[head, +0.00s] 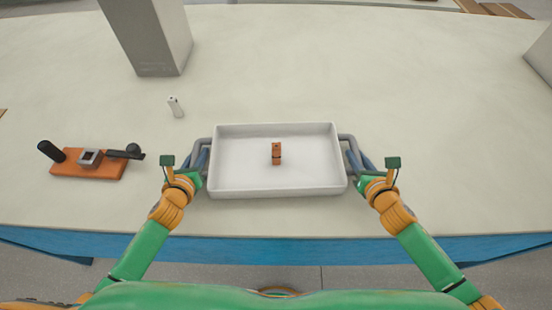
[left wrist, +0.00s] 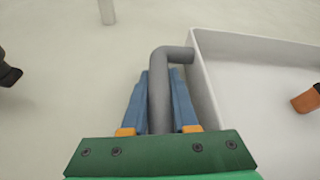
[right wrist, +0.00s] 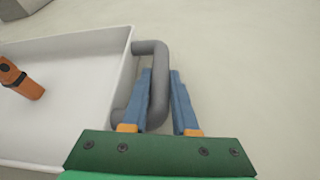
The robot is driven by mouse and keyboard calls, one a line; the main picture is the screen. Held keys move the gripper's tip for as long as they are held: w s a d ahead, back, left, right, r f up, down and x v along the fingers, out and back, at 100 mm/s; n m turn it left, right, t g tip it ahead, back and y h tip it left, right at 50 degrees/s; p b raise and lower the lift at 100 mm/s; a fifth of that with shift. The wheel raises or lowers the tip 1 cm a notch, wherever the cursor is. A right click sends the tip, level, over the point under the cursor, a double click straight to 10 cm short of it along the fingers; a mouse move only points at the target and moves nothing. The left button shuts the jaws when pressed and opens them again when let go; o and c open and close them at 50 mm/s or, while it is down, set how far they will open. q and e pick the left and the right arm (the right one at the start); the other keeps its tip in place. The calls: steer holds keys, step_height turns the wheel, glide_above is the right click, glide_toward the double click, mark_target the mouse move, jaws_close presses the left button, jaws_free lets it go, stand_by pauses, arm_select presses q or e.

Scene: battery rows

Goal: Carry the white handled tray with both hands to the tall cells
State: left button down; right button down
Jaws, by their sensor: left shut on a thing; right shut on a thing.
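The white handled tray (head: 225,190) is level in front of me near the table's front edge, with a grey handle at each end. I cannot tell whether it touches the table. My left gripper (head: 203,157) is shut on the left handle (left wrist: 160,65), one blue finger on each side. My right gripper (head: 354,157) is shut on the right handle (right wrist: 158,75) in the same way. An orange cell with a dark band (head: 276,153) is in the tray's middle. A single white cell (head: 175,107) stands on the table, behind and left of the tray.
A grey pillar (head: 150,40) stands at the back left, behind the white cell. An orange board (head: 90,170) with dark parts and a metal block lies left of the tray. The tabletop (head: 420,110) is clear behind and right of the tray.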

arm_select(q)
steer(key=shift+r, duration=0.1)
arm_select(e)
steer(key=shift+r, duration=0.1)
stand_by(0.4)
